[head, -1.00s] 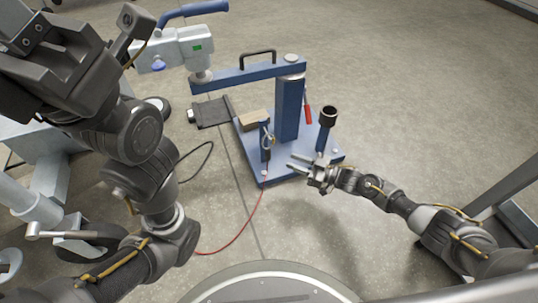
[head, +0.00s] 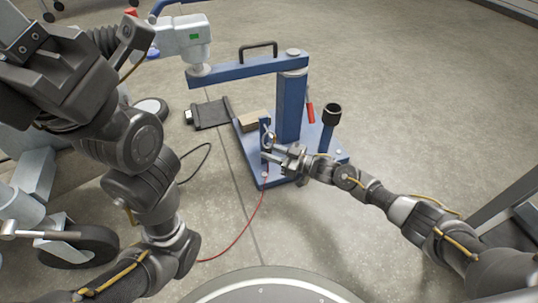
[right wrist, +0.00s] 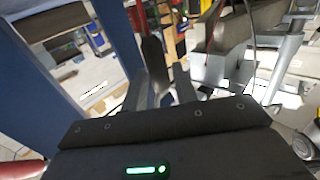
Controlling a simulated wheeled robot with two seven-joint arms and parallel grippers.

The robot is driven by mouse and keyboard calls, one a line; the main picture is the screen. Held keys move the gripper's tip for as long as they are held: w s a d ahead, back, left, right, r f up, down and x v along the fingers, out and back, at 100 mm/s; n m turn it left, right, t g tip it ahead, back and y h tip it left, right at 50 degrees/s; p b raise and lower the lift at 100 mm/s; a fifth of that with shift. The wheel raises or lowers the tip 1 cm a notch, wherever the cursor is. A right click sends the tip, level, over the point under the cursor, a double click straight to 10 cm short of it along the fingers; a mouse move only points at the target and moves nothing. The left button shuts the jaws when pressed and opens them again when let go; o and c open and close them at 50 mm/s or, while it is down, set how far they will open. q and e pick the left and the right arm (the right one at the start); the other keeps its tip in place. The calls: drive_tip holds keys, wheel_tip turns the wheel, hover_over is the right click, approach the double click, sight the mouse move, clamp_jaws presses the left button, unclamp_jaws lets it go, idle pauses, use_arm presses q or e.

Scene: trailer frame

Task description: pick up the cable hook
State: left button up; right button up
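The cable hook (head: 268,137) is a small metal hook with a dark grip, upright at a short blue post on the front part of the blue stand (head: 247,166). My right gripper (head: 264,153) has come in from the right with its fingers spread at the grip, just below the metal hook. In the right wrist view a dark upright piece (right wrist: 153,55), seemingly the grip, shows between the open fingers (right wrist: 160,82). I cannot tell whether they touch it. My left gripper (head: 50,45) is high at the upper left; its fingertips are not clear.
The stand's thick blue column (head: 291,108) rises just behind the right gripper, with a horizontal arm (head: 240,74) above. A blue post with a black cup (head: 331,115) stands to the right. A red cable (head: 245,225) trails on the floor.

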drive_tip(key=shift+w+a, duration=0.3)
drive_tip(key=shift+a, duration=0.2)
clamp_jaws()
drive_tip(key=shift+r, duration=0.1)
drive_tip(key=shift+r, duration=0.1)
